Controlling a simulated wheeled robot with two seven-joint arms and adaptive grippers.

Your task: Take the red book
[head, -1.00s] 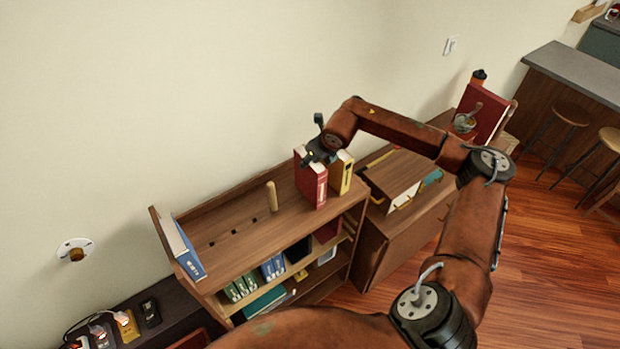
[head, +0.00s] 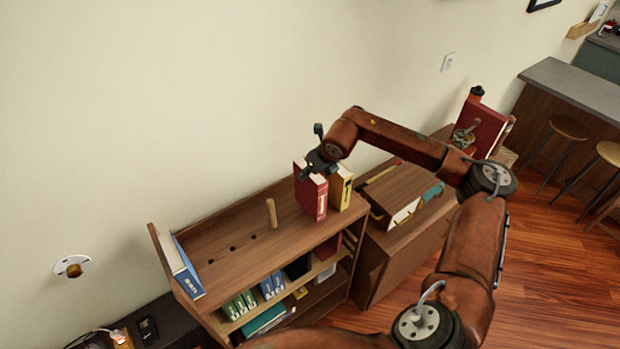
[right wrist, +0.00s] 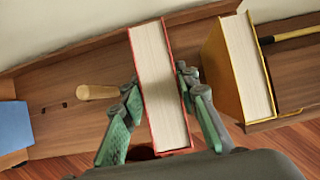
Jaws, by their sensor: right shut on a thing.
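The red book (head: 311,196) stands upright on the top of the wooden bookshelf, left of a yellow book (head: 340,187). My right gripper (head: 318,163) reaches down over the top of the red book from behind. In the right wrist view the red book (right wrist: 158,85) shows its white page edge between the two green-padded fingers of my right gripper (right wrist: 157,110), which is shut on it. The yellow book (right wrist: 236,75) stands apart to the right there. My left gripper is not in view.
A wooden peg (head: 271,213) stands on the shelf top left of the red book, beside a row of holes. A blue book (head: 183,267) leans at the left end. Smaller books (head: 271,284) fill the shelf below. A wooden cabinet (head: 385,250) adjoins on the right.

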